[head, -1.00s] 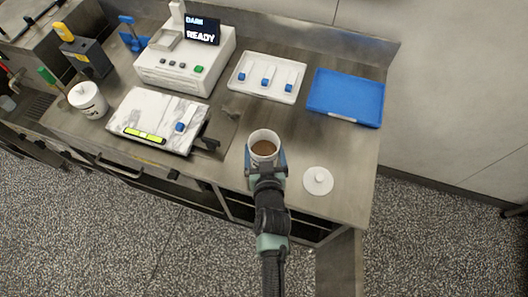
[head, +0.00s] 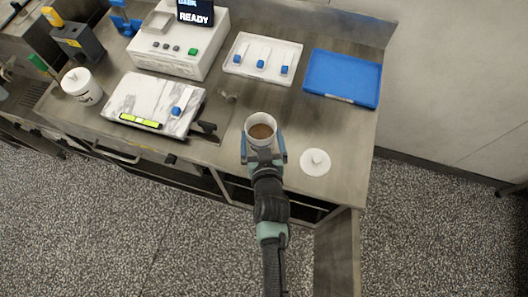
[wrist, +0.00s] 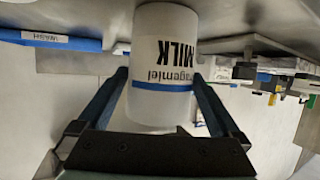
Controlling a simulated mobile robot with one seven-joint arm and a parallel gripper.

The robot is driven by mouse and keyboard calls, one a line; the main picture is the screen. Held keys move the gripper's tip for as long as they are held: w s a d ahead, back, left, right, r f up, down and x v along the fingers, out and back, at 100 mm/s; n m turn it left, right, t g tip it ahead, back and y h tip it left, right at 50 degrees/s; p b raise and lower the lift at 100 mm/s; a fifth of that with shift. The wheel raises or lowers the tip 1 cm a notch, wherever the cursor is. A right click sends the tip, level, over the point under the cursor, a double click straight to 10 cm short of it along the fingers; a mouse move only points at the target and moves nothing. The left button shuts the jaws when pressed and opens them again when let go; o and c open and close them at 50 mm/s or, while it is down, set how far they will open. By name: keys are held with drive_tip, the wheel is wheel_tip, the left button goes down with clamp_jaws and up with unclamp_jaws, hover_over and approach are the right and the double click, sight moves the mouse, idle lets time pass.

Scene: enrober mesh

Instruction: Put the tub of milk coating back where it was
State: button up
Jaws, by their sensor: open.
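The tub of milk coating (head: 261,121) is a white open tub with brown contents, standing upright near the front edge of the steel counter. In the wrist view the tub (wrist: 165,55) shows upside down, with the word MILK and a blue band. My gripper (head: 263,152) is open at the tub's near side. In the wrist view its two blue fingers (wrist: 160,85) are spread on either side of the tub, with gaps beside it. A white round lid with a knob (head: 315,162) lies on the counter to the right of the tub.
A blue tray (head: 342,77) and a white tray with several blue-ended tools (head: 240,61) lie behind. Bare counter lies around the milk tub.

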drive_tip(key=a+v, duration=0.1)
drive_tip(key=v, duration=0.9)
drive_tip(key=w+a+r+t, duration=0.15)
drive_tip(key=w+r, duration=0.25)
drive_tip(key=r, duration=0.8)
drive_tip(key=w+r+t, duration=0.3)
drive_tip(key=w+r, duration=0.2)
drive_tip(key=r, duration=0.7)
drive_tip(key=w+r+t, duration=0.3)
drive_tip(key=w+r, duration=0.1)
drive_tip(key=r, duration=0.8)
drive_tip(key=s+d+r+t, duration=0.1)
drive_tip(key=s+r+t, duration=0.2)
drive_tip(key=r, duration=1.2)
drive_tip(key=s+r+t+h, duration=0.1)
drive_tip(key=s+r+t, duration=0.2)
drive_tip(key=s+r, duration=0.7)
wheel_tip(320, 180, up, 5)
drive_tip(key=shift+d+r+m, duration=0.2)
drive_tip(key=shift+d+m, duration=0.15)
drive_tip(key=shift+m, duration=0.05)
drive_tip(key=shift+t, duration=0.25)
